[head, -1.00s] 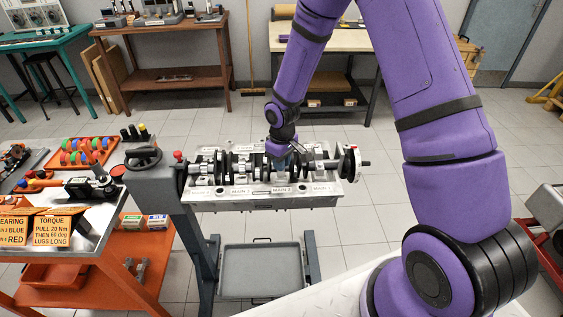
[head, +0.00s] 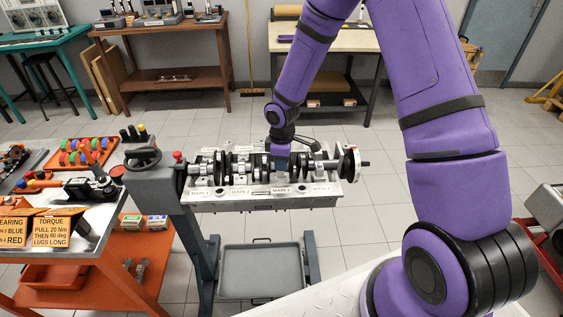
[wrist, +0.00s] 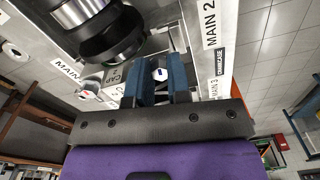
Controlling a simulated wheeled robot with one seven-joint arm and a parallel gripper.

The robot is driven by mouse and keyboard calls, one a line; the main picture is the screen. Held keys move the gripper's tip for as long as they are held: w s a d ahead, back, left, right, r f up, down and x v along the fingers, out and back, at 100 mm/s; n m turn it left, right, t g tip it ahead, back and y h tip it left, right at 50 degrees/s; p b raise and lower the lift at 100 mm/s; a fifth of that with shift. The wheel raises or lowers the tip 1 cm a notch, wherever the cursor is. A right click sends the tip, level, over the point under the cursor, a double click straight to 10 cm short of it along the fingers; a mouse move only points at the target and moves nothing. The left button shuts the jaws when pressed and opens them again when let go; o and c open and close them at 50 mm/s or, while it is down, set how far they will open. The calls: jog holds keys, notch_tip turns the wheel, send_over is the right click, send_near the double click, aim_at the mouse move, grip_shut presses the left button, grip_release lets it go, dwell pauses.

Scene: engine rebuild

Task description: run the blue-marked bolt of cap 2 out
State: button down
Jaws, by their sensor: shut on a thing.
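My gripper (wrist: 159,82) points down at the engine block, with its two blue fingers on either side of a pale bolt head with a blue mark (wrist: 160,73). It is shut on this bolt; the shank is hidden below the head. The cap labelled CAP 2 (wrist: 115,77) lies just left of the fingers in the wrist view. Another pale bolt head (wrist: 88,88) shows farther left. In the head view, my gripper (head: 282,165) is over the block by the MAIN 2 label (head: 281,189), and the bolt cannot be made out there.
The crankshaft (wrist: 110,30) lies close beside the fingers. The block (head: 225,205) sits on a grey stand (head: 190,218) above an empty grey tray (head: 258,270). An orange cart (head: 140,268) with parts and signs stands at left.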

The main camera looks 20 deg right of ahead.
dwell(0.3)
jog(key=c, duration=1.1)
grip_release()
jog(key=shift+o, duration=0.2)
